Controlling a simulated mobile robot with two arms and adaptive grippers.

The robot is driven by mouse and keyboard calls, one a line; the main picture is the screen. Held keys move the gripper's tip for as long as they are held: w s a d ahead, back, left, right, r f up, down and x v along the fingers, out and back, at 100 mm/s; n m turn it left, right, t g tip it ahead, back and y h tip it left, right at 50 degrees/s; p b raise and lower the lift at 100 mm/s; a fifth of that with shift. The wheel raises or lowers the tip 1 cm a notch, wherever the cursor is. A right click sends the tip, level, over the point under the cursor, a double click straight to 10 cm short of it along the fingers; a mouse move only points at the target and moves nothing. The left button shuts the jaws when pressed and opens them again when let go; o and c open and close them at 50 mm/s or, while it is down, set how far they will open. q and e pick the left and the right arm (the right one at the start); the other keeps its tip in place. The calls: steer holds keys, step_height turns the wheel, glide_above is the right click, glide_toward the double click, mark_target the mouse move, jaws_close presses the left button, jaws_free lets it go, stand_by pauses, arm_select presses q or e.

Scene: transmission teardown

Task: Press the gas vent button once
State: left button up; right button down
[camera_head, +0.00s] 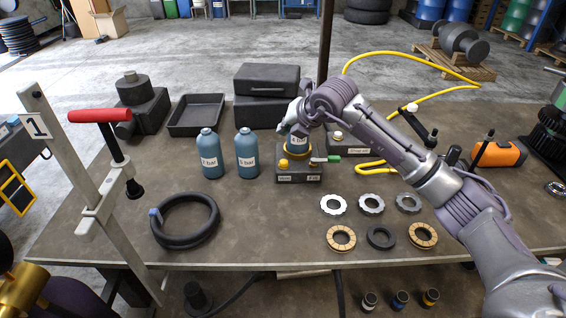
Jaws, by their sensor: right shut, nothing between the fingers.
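A dark box (298,177) stands on the table in front of my right arm. It has a round orange-yellow button (283,163) on its left and a green-handled lever on its right. Its small front labels are too small to read surely. A blue bottle (297,142) stands upright in the yellow ring on this box. My right gripper (290,124) is shut and empty, close to the bottle's top, above and behind the button. I cannot tell if it touches the bottle. A second labelled box (352,142) is partly hidden by my arm. My left gripper is out of view.
Two blue bottles (209,154) (247,153) stand left of the box. A black hose coil (185,221) lies at the front left, several rings and gears (341,239) at the front right. A yellow hose (405,54) loops behind my arm. A red-handled stand (100,116) rises at left.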

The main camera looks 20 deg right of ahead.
mark_target(286, 163)
step_height(286, 163, down, 3)
steer(key=shift+s+d+r+b, duration=0.15)
steer(key=shift+r+b, duration=0.05)
steer(key=shift+b, duration=0.25)
step_height(286, 163, down, 5)
steer(key=b, duration=0.3)
steer(key=shift+r, duration=0.2)
arm_select(q)
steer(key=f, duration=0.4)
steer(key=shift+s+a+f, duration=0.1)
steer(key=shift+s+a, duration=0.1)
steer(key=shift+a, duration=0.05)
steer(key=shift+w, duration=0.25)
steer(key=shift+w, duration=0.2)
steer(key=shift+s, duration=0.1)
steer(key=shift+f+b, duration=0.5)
steer(key=shift+b, duration=0.05)
arm_select(e)
steer(key=shift+f, duration=0.35)
